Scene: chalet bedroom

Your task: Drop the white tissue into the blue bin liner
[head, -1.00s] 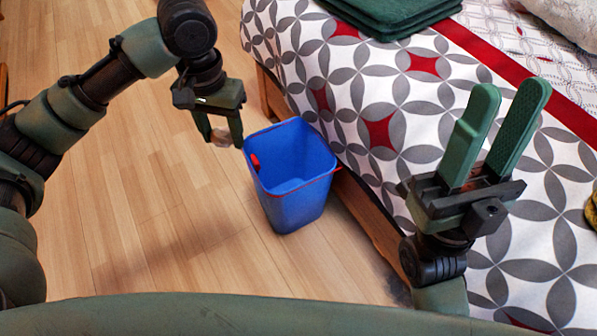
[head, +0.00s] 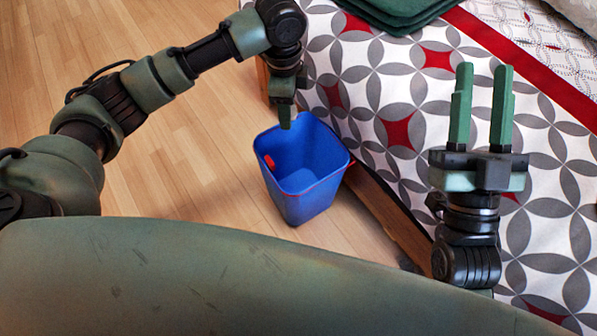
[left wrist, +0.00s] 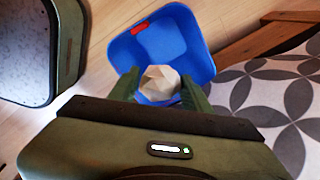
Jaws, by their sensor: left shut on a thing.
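The white tissue (left wrist: 160,83) is a crumpled ball between the fingers of my left gripper (left wrist: 158,88) in the left wrist view. In the head view my left gripper (head: 286,118) is at the back rim of the blue bin liner (head: 307,203), and the tissue is hidden there. The bin liner stands upright on the floor, with an open top, a red rim line and a red patch; it also shows behind the tissue in the left wrist view (left wrist: 188,40). My right gripper (head: 481,108) is open and empty, pointing up in front of the bed.
The bed with a grey, white and red patterned cover (head: 400,95) stands just right of the bin, with its wooden frame (head: 385,215) close beside it. Folded green cloths (head: 395,12) lie on the bed. The wooden floor (head: 170,165) to the left is clear.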

